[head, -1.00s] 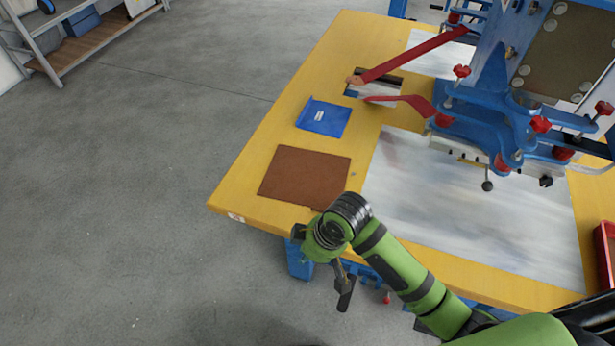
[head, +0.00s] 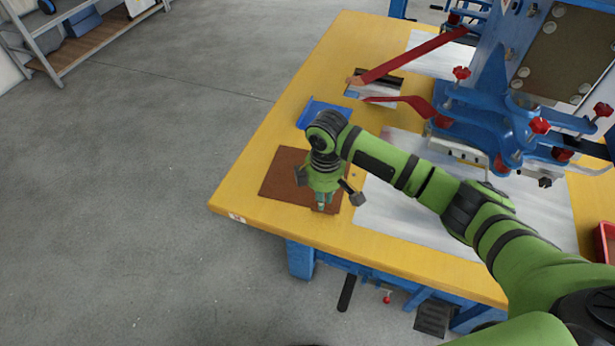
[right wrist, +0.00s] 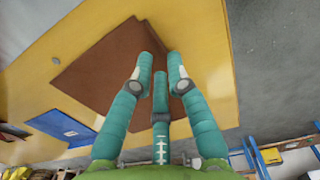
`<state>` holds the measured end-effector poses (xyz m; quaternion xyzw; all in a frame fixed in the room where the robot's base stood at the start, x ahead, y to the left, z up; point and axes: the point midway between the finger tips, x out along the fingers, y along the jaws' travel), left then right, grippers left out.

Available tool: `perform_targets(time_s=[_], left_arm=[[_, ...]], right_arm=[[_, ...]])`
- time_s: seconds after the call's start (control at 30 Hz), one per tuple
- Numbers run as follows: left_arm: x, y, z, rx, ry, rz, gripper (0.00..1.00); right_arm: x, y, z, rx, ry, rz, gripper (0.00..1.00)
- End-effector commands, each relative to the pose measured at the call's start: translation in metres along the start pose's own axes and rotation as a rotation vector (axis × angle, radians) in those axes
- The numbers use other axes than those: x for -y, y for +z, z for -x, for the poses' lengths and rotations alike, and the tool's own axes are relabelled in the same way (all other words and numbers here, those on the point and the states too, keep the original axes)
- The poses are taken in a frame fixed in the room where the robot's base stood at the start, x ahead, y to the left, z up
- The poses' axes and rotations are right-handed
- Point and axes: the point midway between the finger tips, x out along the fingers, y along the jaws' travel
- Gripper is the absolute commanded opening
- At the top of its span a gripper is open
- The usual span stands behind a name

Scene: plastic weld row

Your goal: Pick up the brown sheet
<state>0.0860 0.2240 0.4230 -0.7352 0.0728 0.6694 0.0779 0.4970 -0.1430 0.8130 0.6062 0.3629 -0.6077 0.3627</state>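The brown sheet (head: 283,178) lies flat on the near left part of the yellow table. My right gripper (head: 328,198) is over the sheet's right part, pointing down with its fingers spread, and hides part of it. In the right wrist view the brown sheet (right wrist: 100,62) lies beyond the teal fingers of my right gripper (right wrist: 160,80). The fingers stand apart with nothing held between them. Whether the fingertips touch the sheet cannot be told. My left gripper is not in view.
A blue machine (head: 480,115) with red levers stands at the right. A red bin (head: 606,240) is at the far right edge.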

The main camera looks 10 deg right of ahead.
Motion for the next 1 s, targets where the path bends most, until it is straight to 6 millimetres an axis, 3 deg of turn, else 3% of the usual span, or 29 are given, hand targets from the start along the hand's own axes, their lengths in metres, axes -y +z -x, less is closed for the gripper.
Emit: perform_targets(time_s=[0.2,0.3,0.53,0.6,1.0], left_arm=[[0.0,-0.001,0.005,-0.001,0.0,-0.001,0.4],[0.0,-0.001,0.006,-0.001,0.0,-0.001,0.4],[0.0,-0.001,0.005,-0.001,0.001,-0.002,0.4],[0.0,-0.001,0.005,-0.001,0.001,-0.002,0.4],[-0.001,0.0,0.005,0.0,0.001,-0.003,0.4]], right_arm=[[0.0,-0.001,-0.033,0.001,-0.001,0.0,0.17],[-0.001,0.0,-0.041,0.0,0.001,0.0,0.17],[-0.001,-0.001,-0.042,-0.001,0.002,0.001,0.17],[-0.001,-0.001,-0.042,-0.001,0.002,0.001,0.0],[-0.001,-0.001,-0.04,-0.002,0.003,0.001,0.0]])
